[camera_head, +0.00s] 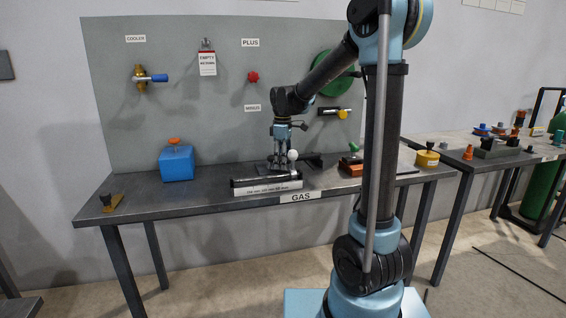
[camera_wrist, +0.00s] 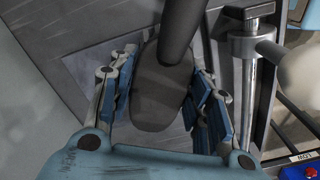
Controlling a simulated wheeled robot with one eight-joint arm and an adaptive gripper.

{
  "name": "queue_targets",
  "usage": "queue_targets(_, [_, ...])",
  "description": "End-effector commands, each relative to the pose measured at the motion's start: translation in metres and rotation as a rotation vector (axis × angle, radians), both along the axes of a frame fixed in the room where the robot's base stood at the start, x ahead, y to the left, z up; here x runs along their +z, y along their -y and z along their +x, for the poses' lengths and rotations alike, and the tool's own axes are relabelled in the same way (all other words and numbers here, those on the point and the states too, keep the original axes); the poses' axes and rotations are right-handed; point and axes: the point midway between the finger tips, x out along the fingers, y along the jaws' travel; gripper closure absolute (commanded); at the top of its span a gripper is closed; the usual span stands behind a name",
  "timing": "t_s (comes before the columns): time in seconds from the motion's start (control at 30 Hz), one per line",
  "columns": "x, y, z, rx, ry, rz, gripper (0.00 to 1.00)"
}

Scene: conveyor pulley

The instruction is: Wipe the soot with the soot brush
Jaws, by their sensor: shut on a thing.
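My gripper (camera_head: 281,158) is low over the back middle of the workbench in the head view. In the wrist view, my gripper (camera_wrist: 162,90) is shut on a dark, rounded piece with a thick dark shaft, which appears to be the soot brush (camera_wrist: 160,95). The fingers lie on both sides of it. Its far end runs out of the top of the picture. In the head view it is too small to tell apart from the fingers. A square grey patch (camera_wrist: 88,72) shows beneath my gripper in the wrist view; I cannot tell whether it is soot.
A metal post with a crossbar (camera_wrist: 245,75) stands close right of my gripper. The bench's left part is mostly free.

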Motion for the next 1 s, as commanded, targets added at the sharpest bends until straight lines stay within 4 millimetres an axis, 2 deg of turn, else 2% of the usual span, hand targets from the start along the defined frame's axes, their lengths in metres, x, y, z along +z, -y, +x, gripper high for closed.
queue_targets(1.0, [-0.016,0.001,0.0,-0.001,0.0,0.0,0.74])
